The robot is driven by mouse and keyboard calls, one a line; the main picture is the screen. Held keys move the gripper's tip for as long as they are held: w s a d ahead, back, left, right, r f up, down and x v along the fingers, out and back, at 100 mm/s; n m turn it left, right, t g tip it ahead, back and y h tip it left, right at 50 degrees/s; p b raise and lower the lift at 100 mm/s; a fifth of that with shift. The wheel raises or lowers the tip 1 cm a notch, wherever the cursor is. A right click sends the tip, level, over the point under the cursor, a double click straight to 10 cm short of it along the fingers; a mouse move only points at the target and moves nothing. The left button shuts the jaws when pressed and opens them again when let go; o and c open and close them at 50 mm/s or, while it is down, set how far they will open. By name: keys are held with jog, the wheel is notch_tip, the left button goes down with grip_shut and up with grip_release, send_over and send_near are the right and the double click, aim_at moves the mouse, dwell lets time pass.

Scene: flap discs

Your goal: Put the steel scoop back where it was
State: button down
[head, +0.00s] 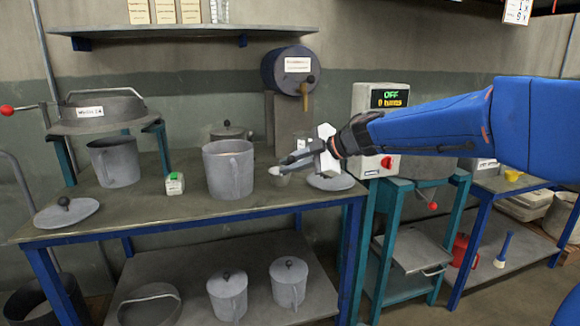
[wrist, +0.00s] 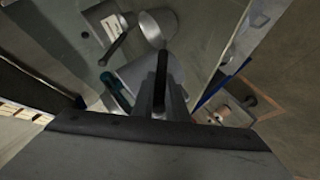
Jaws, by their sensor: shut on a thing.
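My gripper (head: 288,163) reaches in from the right above the blue-framed bench, just right of a large grey jug (head: 228,172). It is shut on a small grey piece (head: 276,171) that looks like the steel scoop; the fingers hide much of it. In the wrist view a dark bar (wrist: 162,68), likely its handle, stands between the fingers (wrist: 163,98).
On the bench (head: 140,214) stand another grey jug (head: 115,163), a small green-topped box (head: 175,183) and two lids with knobs, one left (head: 66,213) and one right (head: 331,182). A drum with a tap (head: 290,70) is behind. The bench's front middle is clear.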

jog(key=shift+f, duration=0.25)
jog(key=c, duration=1.7)
grip_release()
jog(key=shift+c, duration=0.2)
jog(key=shift+r, duration=0.1)
jog(key=v, duration=1.2)
